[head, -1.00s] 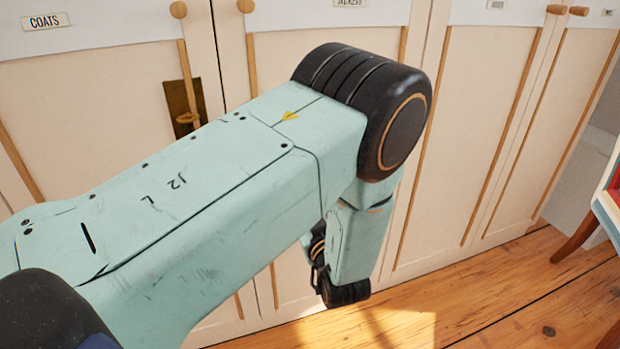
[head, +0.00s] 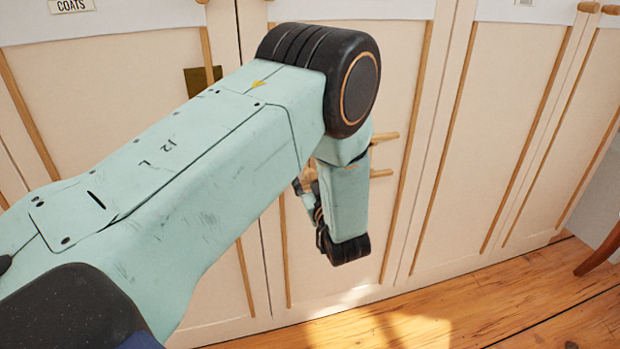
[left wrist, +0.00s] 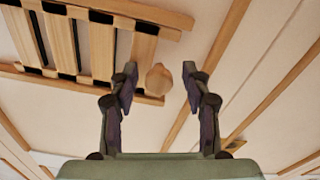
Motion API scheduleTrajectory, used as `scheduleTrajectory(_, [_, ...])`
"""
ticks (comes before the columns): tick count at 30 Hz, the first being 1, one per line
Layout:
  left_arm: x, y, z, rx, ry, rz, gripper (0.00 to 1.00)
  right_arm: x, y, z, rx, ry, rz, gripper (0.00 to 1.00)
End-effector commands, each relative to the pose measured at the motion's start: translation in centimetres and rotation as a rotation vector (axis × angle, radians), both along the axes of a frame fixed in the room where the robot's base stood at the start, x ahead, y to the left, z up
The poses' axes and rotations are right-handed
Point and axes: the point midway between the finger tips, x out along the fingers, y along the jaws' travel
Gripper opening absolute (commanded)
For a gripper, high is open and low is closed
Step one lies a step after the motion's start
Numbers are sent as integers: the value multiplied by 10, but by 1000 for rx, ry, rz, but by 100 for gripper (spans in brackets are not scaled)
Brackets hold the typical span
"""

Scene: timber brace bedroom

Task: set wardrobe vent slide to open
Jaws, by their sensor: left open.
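The wardrobe vent (left wrist: 95,49) shows at the upper left of the left wrist view as wooden slats between two rails, with narrow dark gaps between slats. A round wooden knob (left wrist: 158,78) stands by the vent's end. My left gripper (left wrist: 160,67) is open, with one finger on each side of the knob in the picture; I cannot tell whether either touches it. In the head view, the rail ends of the vent (head: 384,137) show right of my left forearm, which hides most of the vent. My left gripper (head: 305,187) is mostly hidden there. My right gripper is not in view.
Cream wardrobe doors (head: 505,130) with wooden strips fill the background. A brass plate (head: 203,80) is partly hidden behind my left arm. A "COATS" label (head: 72,5) is at the top left. The wooden floor (head: 480,300) is clear at lower right, with a chair leg (head: 600,252) at the edge.

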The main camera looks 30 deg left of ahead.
Motion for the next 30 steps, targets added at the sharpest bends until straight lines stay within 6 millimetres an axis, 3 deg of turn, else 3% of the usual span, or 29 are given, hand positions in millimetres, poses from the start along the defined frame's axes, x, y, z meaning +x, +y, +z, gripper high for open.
scheduleTrajectory(5, [1,0,0,0,0,-1,48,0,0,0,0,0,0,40])
scheduleTrajectory(22, [0,-1,0,-1,0,-1,0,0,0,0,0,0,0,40])
scheduleTrajectory(30, [0,-1,0,-1,0,-1,0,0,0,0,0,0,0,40])
